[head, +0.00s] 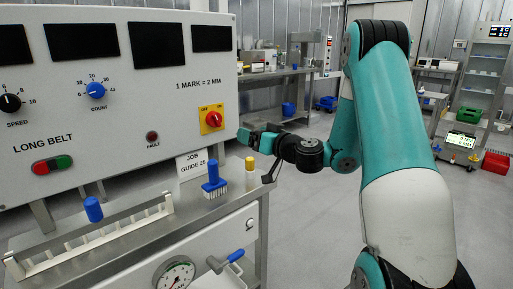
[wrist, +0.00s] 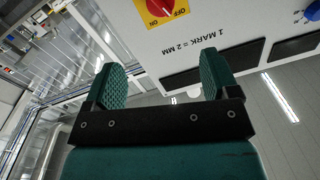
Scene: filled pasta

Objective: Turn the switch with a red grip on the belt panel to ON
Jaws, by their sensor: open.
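The switch with a red grip (head: 213,119) sits on a yellow plate at the right side of the white belt panel (head: 120,110). Its plate carries OFF at the upper left and ON at the upper right; which one the grip points to is too small to tell. In the wrist view the red grip (wrist: 165,7) shows upside down at the top edge, partly cut off. My gripper (head: 254,138) is just right of the panel's edge, right of and a little below the switch. In the wrist view its green fingers (wrist: 164,78) are apart and empty, not touching the switch.
The panel also carries a black speed knob (head: 10,103), a blue count knob (head: 96,90), a fault lamp (head: 152,137) and a red-green button (head: 52,164).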

